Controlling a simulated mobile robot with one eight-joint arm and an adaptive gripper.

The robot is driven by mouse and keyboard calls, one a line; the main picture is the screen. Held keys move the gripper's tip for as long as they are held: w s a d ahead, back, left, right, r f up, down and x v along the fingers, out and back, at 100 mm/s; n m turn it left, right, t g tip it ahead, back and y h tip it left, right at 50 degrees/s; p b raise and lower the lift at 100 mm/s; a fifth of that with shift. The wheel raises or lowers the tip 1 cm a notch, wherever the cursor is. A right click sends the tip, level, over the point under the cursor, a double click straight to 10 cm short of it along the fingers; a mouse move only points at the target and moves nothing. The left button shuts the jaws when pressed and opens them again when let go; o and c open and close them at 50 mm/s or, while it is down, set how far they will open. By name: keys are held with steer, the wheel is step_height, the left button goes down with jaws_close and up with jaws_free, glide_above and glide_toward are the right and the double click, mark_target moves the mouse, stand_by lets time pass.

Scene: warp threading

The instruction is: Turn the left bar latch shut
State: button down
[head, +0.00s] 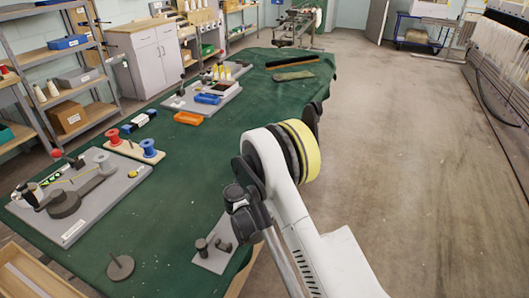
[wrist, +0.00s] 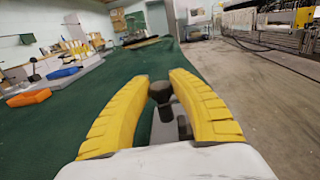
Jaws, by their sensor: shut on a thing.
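In the wrist view, my gripper's two yellow fingers (wrist: 160,88) close from both sides on a dark knob (wrist: 161,95). The knob looks like the handle of the bar latch. A grey plate (wrist: 165,130) with dark parts shows beneath it, between the fingers. The fingers hide the sides of the knob, and I cannot tell how far the latch is turned. In the head view, a small grey plate (head: 212,262) with short dark posts lies at the table's right edge, beside my arm. My arm hides part of that area and my fingers.
The green-covered table (head: 165,195) bears a grey board (head: 75,235) with a dark bar, red and blue spools, an orange tray (head: 188,118) and a dark round base with a post (head: 120,266). Shelves stand at the left. The floor (head: 400,160) at the right is open.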

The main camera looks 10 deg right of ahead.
steer(key=c, duration=1.1)
jaws_free()
steer(key=shift+c, duration=0.2)
step_height(320, 180, up, 10)
